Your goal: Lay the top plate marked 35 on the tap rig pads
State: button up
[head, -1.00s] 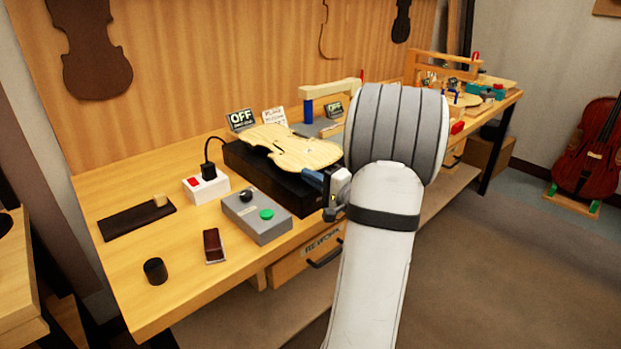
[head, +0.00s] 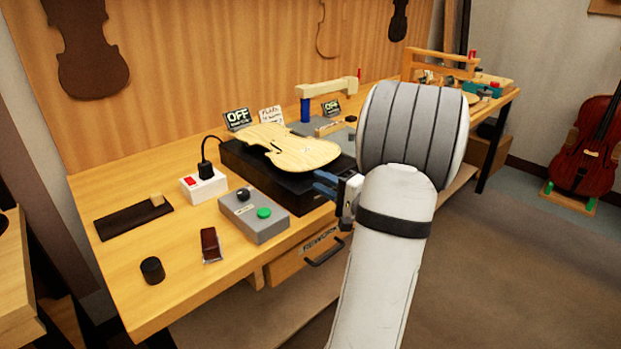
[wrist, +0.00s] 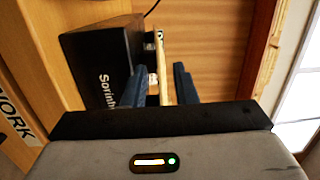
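The pale violin-shaped top plate (head: 292,149) lies flat over the black rig box (head: 300,196) on the bench. I cannot read a number on it. In the wrist view the plate (wrist: 162,58) shows edge-on, beside small pale pads (wrist: 152,76) on the box (wrist: 98,65), which bears white lettering. My gripper (head: 326,182) is at the plate's near right end. In the wrist view its blue fingers (wrist: 160,88) stand apart on either side of the plate edge, with gaps visible. Contact between plate and pads is partly hidden.
A grey control box (head: 254,216) with a green button and black knob stands in front of the rig.

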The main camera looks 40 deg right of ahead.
jog(key=s+d, duration=0.1)
jog(key=s, duration=0.6)
jog(key=w+a+f+n+g+y, duration=0.1)
jog(key=a+f+n+g+y, duration=0.25)
jog(key=a, duration=0.75)
jog(key=w+a+r+n+g+y, duration=0.1)
jog(key=a+n+g+y, duration=0.25)
jog(key=a+g, duration=0.55)
jog(key=s+a+f+n+g+h, duration=0.3)
jog(key=s+a+n+h, duration=0.5)
jog(key=a, duration=0.4)
jog(key=shift+s+a+n+g+h, duration=0.35)
jog(key=shift+s+g+h, duration=0.2)
jog(key=shift+s+h, duration=0.4)
jog(key=shift+w, duration=0.15)
